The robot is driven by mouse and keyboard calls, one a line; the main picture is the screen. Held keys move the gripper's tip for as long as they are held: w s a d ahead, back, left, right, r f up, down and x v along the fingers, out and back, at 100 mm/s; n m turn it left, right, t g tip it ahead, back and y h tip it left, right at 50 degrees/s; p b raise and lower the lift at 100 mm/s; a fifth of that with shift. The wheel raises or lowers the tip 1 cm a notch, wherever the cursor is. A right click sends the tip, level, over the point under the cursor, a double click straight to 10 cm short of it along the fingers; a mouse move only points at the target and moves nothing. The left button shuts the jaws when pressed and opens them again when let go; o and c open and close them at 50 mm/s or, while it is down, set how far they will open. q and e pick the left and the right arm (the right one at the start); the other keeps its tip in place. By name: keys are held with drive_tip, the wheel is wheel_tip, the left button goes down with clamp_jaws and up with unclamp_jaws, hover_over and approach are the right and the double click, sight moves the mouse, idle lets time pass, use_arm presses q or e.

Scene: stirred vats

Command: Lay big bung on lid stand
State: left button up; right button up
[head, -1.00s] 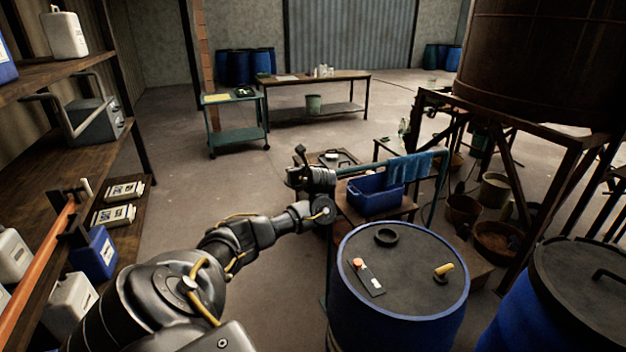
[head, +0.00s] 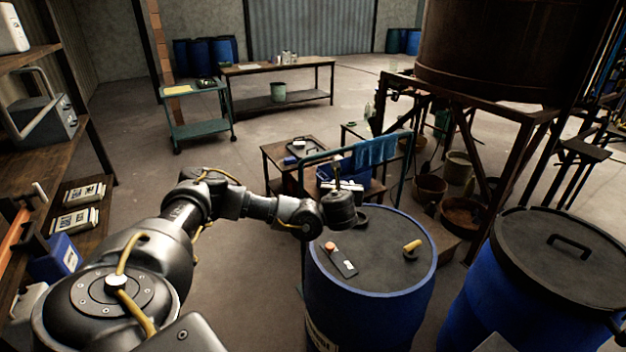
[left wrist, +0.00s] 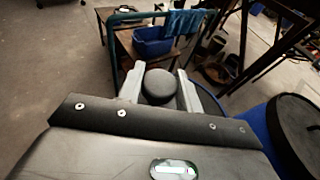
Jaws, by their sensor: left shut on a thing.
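My left gripper (head: 343,187) is at the far left edge of the blue drum's lid, above or just beyond it. In the left wrist view its two pale fingers (left wrist: 160,86) are shut on the big bung (left wrist: 159,88), a dark round plug. The bung cannot be made out clearly in the head view. A black ring (head: 364,214), likely the lid stand, lies on the dark drum lid (head: 382,262) and is partly hidden by my gripper. The bung is apart from what I can see of the ring. My right gripper is not in view.
A second blue drum (head: 545,290) stands at right. Behind are a cart with a blue bin (head: 345,167) and a hanging blue cloth (head: 375,152). Shelves stand at left.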

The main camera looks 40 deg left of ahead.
use_arm(q)
drive_tip(key=s+d+r+m+t+h, duration=0.1)
drive_tip(key=s+d+r+m+h, duration=0.1)
drive_tip(key=d, duration=0.6)
drive_tip(key=s+d+r+m+t+h+b, duration=0.1)
drive_tip(key=s+d+r+m+h, duration=0.1)
drive_tip(key=d, duration=0.5)
drive_tip(key=s+d+r+m+h+b, duration=0.1)
drive_tip(key=s+d+r+m+h, duration=0.2)
drive_tip(key=d, duration=0.5)
drive_tip(key=shift+s+d+r+t+h, duration=0.3)
drive_tip(key=shift+s+r+t+h, duration=0.1)
drive_tip(key=shift+s+r+h, duration=0.5)
